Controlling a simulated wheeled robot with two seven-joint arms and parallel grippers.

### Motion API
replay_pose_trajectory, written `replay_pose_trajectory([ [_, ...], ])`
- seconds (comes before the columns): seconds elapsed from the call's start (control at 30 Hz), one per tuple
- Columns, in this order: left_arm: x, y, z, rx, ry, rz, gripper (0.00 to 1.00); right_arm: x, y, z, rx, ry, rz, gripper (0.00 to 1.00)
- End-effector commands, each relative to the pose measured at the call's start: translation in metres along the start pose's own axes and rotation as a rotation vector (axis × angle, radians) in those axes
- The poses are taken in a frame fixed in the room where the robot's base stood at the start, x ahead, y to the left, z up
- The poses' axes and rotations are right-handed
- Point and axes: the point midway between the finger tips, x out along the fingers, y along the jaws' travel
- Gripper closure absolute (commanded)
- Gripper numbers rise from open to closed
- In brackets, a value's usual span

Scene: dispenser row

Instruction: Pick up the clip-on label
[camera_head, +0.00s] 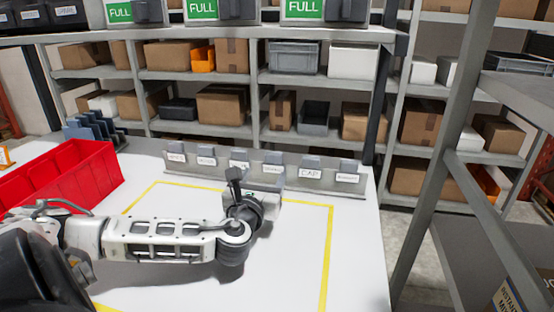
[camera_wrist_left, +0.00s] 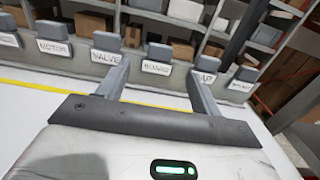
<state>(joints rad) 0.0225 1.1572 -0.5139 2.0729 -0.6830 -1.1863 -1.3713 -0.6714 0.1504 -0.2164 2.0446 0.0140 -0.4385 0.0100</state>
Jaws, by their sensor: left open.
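Several white clip-on labels with grey clips stand in a row on a grey rail (camera_head: 325,186) at the back of the white table. One label (camera_head: 272,170), whose small print is hard to read, stands ahead of my left gripper (camera_head: 256,187). In the left wrist view this label (camera_wrist_left: 155,68) appears between the two open fingers (camera_wrist_left: 160,84). The VALVE label (camera_wrist_left: 105,57) is to its left and the CAP label (camera_head: 310,174) to its right, partly hidden by a finger in the wrist view. The left gripper is empty. My right gripper is not in view.
A red bin (camera_head: 62,178) stands at the left of the table, with a dark blue slotted rack (camera_head: 95,130) behind it. A grey post (camera_head: 440,160) rises at the right. Shelves with boxes stand behind.

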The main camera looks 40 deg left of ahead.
Motion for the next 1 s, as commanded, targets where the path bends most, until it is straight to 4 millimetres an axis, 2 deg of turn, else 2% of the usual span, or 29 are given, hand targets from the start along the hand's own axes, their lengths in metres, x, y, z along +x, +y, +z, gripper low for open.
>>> replay_pose_trajectory([
  [0.03,0.012,0.000,0.001,-0.003,-0.002,0.004,0.35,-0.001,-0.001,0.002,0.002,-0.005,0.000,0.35],
  [0.13,0.030,0.000,0.001,-0.002,-0.001,0.002,0.35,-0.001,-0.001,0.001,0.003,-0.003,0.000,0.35],
  [0.43,0.054,0.000,0.002,-0.003,0.000,0.001,0.35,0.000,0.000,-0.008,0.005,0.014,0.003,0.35],
  [0.6,0.080,0.000,0.007,-0.004,0.001,0.002,0.35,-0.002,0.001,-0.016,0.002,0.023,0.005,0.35],
  [0.7,0.092,0.000,0.005,-0.002,0.001,0.001,0.35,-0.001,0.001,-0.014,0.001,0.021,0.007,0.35],
  [1.0,0.099,-0.001,0.004,0.000,0.003,-0.002,0.35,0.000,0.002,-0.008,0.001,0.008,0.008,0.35],
])
